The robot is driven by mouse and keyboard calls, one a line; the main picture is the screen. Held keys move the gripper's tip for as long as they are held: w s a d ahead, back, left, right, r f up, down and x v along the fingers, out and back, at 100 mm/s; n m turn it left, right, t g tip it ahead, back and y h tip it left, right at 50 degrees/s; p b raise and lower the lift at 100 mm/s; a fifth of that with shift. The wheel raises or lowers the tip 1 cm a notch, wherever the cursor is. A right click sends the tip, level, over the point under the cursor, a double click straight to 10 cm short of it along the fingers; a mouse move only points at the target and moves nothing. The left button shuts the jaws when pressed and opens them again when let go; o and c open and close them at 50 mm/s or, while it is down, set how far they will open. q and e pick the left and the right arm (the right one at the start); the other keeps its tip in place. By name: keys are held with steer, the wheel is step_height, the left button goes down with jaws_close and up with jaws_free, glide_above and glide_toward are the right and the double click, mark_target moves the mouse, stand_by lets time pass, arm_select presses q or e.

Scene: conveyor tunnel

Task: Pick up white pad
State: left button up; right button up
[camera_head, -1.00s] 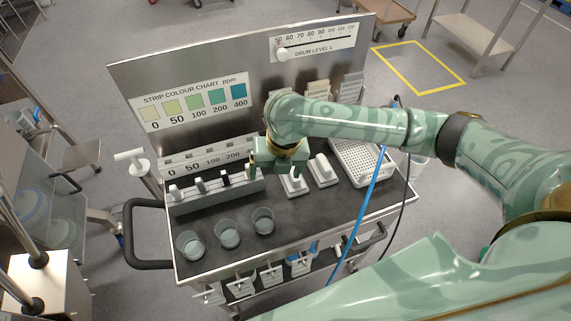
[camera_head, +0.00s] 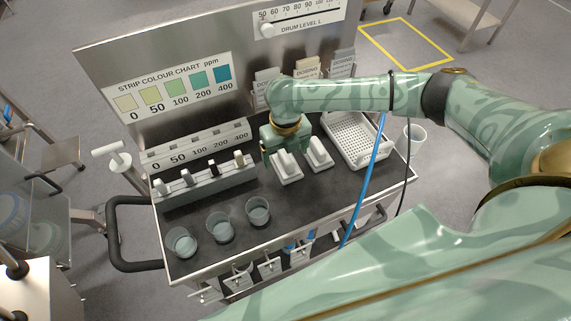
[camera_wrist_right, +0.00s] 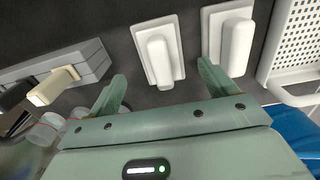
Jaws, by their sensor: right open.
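Two white pads with raised handles lie on the dark cart top. The left pad (camera_head: 286,168) and the right pad (camera_head: 318,154) sit side by side in the head view. In the right wrist view the left pad (camera_wrist_right: 158,52) is just beyond the gap between my fingers, and the right pad (camera_wrist_right: 230,38) is beyond the right finger. My right gripper (camera_head: 284,150) is open and empty, above and behind the left pad; its two fingers (camera_wrist_right: 164,80) show in the wrist view, apart from the pad. My left gripper is out of view.
A rack of strip holders (camera_head: 208,188) stands left of the pads, with several clear beakers (camera_head: 220,227) in front. A perforated white tray (camera_head: 352,138) is to the right. The upright panel (camera_head: 150,55) rises behind. Cart top in front of the pads is clear.

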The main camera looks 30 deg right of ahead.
mark_target(286, 157)
step_height(286, 157, down, 5)
steer(key=shift+w+d+r+b, duration=0.1)
steer(key=shift+w+d+b, duration=0.05)
steer(key=shift+b, duration=0.6)
steer(key=shift+r, duration=0.1)
steer(key=shift+c, duration=0.4)
steer(key=c, duration=1)
steer(key=shift+r, duration=0.1)
steer(key=shift+r, duration=0.3)
step_height(286, 157, up, 3)
steer(key=shift+f+p, duration=0.2)
steer(key=shift+p, duration=0.5)
steer(key=s+d+r+p, duration=0.4)
steer(key=s+d+r, duration=0.2)
steer(key=s+r, duration=0.3)
steer(key=s, duration=0.3)
steer(key=shift+s+r+p, duration=0.35)
steer(key=shift+s, duration=0.05)
